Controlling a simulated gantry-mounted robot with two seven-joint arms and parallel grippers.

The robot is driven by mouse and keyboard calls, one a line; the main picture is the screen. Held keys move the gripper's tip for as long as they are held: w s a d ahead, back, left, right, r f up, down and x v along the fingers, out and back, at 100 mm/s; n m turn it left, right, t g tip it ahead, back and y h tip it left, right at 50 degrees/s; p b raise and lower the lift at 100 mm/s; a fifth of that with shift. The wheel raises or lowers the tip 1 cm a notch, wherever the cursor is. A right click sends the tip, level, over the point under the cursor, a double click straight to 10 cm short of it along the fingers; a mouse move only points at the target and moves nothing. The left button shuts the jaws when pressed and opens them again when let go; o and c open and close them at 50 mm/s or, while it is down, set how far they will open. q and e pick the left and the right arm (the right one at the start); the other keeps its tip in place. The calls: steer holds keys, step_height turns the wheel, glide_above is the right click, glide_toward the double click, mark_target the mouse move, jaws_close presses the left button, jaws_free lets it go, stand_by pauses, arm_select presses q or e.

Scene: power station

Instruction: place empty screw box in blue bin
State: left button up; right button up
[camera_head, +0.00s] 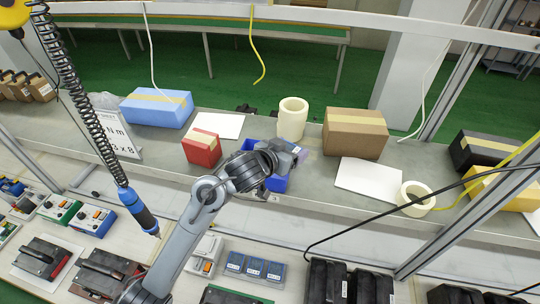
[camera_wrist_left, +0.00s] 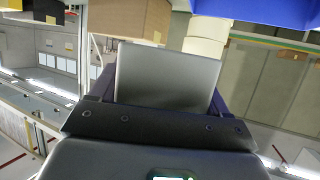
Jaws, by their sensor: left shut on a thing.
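My left gripper (camera_head: 287,155) is shut on a grey box, which I take to be the screw box (camera_wrist_left: 166,78); its flat side faces the left wrist camera. The inside of the box is not visible, so I cannot tell whether it is empty. The blue bin (camera_head: 278,184) stands on the grey bench, partly hidden under my left gripper and wrist. A blue edge, probably the bin (camera_wrist_left: 262,12), crosses the top right of the left wrist view. The gripper and box appear above the bin; the exact height is unclear. My right gripper is not in view.
A red box (camera_head: 201,148) stands left of the bin, with a light blue box (camera_head: 157,109) further left. A cream roll (camera_head: 292,119) and a brown box (camera_head: 355,134) stand behind and right. A coiled cable with a blue tool (camera_head: 138,208) hangs at left.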

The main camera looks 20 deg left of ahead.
arm_select(q)
steer(key=shift+w+a+f+p, duration=0.4)
steer(key=shift+w+a+f, duration=0.5)
steer(key=shift+a+f, duration=0.6)
steer(key=shift+w+a+f+p, duration=0.4)
steer(key=shift+w+a+f, duration=0.45)
steer(key=shift+a+f, duration=0.65)
steer(key=shift+w+a+f+p, duration=0.4)
steer(key=shift+w+a+f, duration=0.6)
steer(key=shift+f, duration=0.85)
steer(key=shift+s+a+f, duration=0.1)
steer(key=shift+f, duration=0.05)
steer(key=shift+f, duration=0.75)
steer(key=o, duration=1)
steer(key=shift+f, duration=0.2)
steer(key=shift+r, duration=0.55)
steer(key=v, duration=1.2)
steer(key=shift+r, duration=0.45)
